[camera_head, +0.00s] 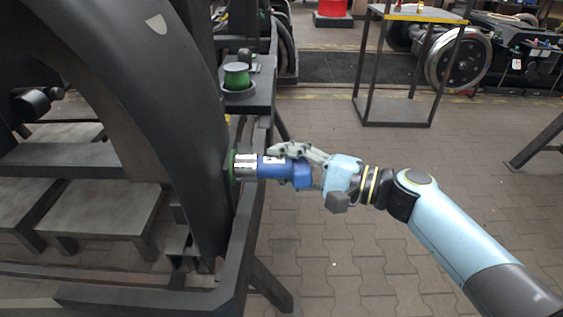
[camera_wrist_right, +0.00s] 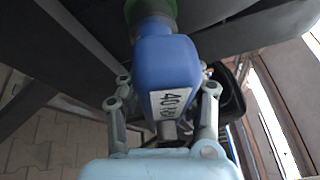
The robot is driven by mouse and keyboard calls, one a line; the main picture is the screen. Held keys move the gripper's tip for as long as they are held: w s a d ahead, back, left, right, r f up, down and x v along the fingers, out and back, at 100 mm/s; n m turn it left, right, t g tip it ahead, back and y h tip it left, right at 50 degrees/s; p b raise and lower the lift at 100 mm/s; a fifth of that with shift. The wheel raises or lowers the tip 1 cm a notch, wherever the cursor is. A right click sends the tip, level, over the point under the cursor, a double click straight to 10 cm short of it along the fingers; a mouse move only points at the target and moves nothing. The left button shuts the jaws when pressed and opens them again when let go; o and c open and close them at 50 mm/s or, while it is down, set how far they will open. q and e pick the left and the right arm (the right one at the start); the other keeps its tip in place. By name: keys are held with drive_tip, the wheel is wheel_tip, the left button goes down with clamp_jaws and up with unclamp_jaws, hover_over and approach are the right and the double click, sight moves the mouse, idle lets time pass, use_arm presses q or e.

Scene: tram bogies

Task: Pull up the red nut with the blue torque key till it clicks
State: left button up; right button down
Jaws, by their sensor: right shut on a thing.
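The blue torque key (camera_head: 273,167) lies level in my right gripper (camera_head: 299,163), its silver socket (camera_head: 245,166) pointing left against the dark frame. In the right wrist view the blue body (camera_wrist_right: 166,62) sits between my fingers and bears a white label that seems to read 40. A green ring or nut (camera_head: 231,166) shows at the socket's end, and green (camera_wrist_right: 148,12) also shows at the far end in the wrist view. No red nut shows there; what the socket covers is hidden. My left gripper is out of view.
A large dark curved part (camera_head: 150,90) rises left of the key. A green cylinder (camera_head: 236,76) stands on a dark ledge above. A yellow-edged stand (camera_head: 418,14) and a wheel (camera_head: 460,60) stand behind. The paved floor (camera_head: 330,250) is clear beneath my arm.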

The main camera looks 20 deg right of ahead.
drive_tip(key=d, duration=0.1)
drive_tip(key=s+d+b, duration=0.1)
drive_tip(key=d, duration=0.3)
drive_tip(key=shift+s+d, duration=0.15)
drive_tip(key=shift+s, duration=0.15)
drive_tip(key=shift+r, duration=0.1)
